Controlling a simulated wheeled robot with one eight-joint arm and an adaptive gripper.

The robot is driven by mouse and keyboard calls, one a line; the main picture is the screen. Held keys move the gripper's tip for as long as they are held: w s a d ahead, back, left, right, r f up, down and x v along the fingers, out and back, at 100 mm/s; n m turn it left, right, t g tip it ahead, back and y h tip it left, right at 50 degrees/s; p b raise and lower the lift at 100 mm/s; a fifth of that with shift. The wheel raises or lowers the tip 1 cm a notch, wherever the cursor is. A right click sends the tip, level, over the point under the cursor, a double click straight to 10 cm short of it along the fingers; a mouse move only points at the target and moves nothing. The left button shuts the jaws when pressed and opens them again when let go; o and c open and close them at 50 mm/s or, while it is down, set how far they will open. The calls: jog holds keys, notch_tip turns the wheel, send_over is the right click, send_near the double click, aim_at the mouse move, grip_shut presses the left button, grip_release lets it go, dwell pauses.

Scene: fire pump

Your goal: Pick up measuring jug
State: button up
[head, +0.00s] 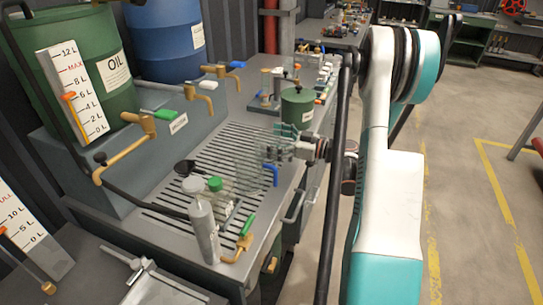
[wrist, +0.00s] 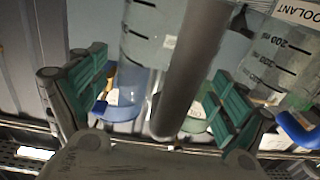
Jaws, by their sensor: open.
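In the head view a clear measuring jug (head: 249,158) with a blue handle stands on the slatted bench top. My gripper (head: 286,142) is at its upper right side; whether it touches the jug cannot be told. In the wrist view the green-padded fingers (wrist: 160,92) are spread apart. A clear jug (wrist: 137,48) with black marks and a blue handle shows between them, partly hidden by a dark grey rod-like part. A second clear marked vessel (wrist: 276,62), with a blue part below it, shows outside the right finger.
A grey bottle (head: 203,232) and a green-capped bottle (head: 216,190) stand left of the jug. A green canister (head: 297,107) stands behind my gripper.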

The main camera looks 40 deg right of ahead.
jog(key=c, duration=1.5)
jog(key=shift+r, duration=0.1)
